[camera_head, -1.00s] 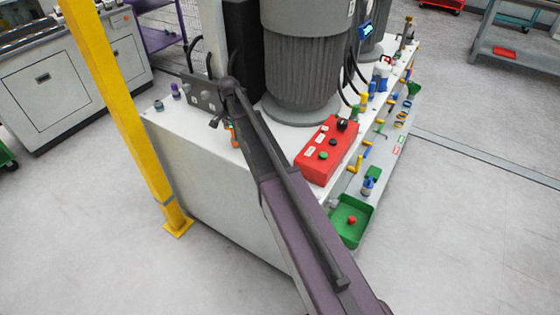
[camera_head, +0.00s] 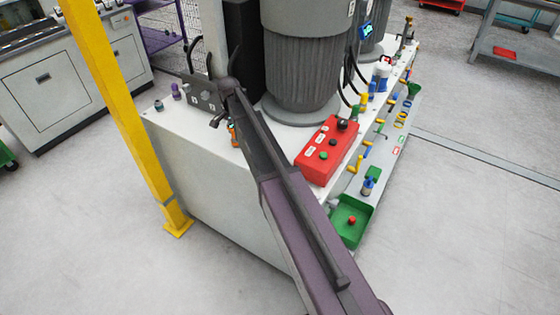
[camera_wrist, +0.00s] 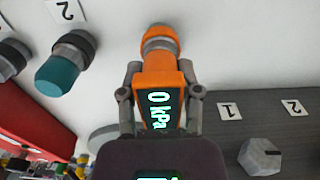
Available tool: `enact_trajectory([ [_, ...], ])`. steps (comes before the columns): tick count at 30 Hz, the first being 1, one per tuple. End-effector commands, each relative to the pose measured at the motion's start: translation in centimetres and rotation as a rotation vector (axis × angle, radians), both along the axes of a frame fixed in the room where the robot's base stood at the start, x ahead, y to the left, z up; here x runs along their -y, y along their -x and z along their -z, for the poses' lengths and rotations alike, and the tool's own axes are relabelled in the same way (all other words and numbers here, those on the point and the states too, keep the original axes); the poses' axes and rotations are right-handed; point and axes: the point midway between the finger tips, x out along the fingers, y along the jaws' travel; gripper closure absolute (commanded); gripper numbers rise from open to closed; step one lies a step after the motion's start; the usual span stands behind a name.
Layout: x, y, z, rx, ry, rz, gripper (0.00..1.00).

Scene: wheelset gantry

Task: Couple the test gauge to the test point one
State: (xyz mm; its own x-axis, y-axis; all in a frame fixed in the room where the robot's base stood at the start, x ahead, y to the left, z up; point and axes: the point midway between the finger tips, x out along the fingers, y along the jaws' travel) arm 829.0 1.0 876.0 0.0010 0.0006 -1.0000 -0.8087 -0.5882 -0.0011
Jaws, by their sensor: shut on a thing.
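In the wrist view, the orange test gauge (camera_wrist: 160,68) has a display reading 0 kPa. My gripper (camera_wrist: 160,95) is shut on it, with one grey finger on each side. The gauge's orange and grey round end (camera_wrist: 160,40) points away from me toward the white surface. Whether it sits on a test point cannot be told, since that spot is hidden behind it. A fitting with a teal cap (camera_wrist: 58,75) stands to the left by a label 2. In the head view, a small orange part of the gauge (camera_head: 233,135) shows beside my arm, which hides most of my gripper.
The white bench top (camera_head: 195,130) carries a red control box (camera_head: 328,150) and a large grey motor (camera_head: 300,70). A grey panel with a knob (camera_wrist: 260,156) and labels 1 and 2 lies near the gauge. A yellow post (camera_head: 125,120) stands left of the bench.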

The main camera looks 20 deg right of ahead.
Motion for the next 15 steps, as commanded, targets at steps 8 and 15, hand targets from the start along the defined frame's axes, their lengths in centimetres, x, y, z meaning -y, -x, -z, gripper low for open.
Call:
enact_trajectory([
  [8,0.1,0.0,-0.6,0.0,0.003,0.001,1.0],
  [15,0.1,0.0,-1.3,0.0,0.002,0.001,1.0],
])
